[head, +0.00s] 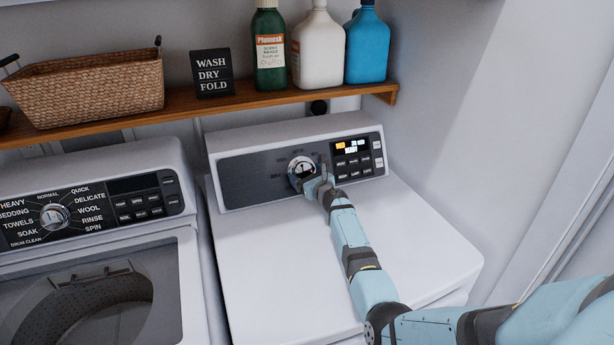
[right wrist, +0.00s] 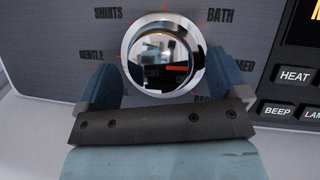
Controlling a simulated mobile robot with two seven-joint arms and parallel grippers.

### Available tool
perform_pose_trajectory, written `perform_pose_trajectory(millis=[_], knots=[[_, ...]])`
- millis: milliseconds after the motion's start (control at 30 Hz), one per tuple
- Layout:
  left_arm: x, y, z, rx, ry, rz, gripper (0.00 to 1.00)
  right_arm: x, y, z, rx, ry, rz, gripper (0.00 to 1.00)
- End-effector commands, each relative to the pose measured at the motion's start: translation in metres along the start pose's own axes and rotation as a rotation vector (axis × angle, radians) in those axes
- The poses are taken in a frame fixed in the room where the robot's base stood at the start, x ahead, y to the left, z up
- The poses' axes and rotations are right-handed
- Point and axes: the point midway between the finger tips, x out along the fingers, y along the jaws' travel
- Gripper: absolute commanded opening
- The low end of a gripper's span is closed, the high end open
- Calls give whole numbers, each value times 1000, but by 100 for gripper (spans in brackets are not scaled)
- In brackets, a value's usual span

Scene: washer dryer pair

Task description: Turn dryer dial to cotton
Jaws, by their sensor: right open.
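The dryer (head: 345,240) stands on the right with a dark control panel (head: 250,177). Its round chrome dial (head: 300,167) is on that panel, left of the lit display. In the right wrist view the dial (right wrist: 163,55) is large, with the labels SHIRTS, BATH and GENTLE around it; other labels are partly covered and I cannot read a cotton label. My right gripper (head: 311,180) is at the dial. Its two blue fingers (right wrist: 165,85) are open, one on each side of the dial's lower part; I cannot tell whether they touch it. My left gripper is not in view.
The washer (head: 185,290) with its own dial (head: 54,216) stands on the left. A wooden shelf (head: 225,103) above holds a wicker basket (head: 90,88), a small black sign (head: 211,73) and bottles (head: 318,50). A wall is close on the right.

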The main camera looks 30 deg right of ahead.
Motion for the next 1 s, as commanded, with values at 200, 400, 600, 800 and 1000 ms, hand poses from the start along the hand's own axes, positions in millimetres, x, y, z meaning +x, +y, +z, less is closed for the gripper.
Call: perform_pose_trajectory(millis=[200, 400, 600, 800, 1000], knots=[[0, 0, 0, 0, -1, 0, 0, 0, 0, 0, 0, 0, 0, 58], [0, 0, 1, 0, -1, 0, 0, 0, 0, 0, -1, 0, 1, 44], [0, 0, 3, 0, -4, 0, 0, 0, 0, 0, -32, 3, 18, 44], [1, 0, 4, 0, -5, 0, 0, 0, -2, 0, -124, 11, 69, 44], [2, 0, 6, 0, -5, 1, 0, 0, -4, 0, -271, 24, 151, 44]])
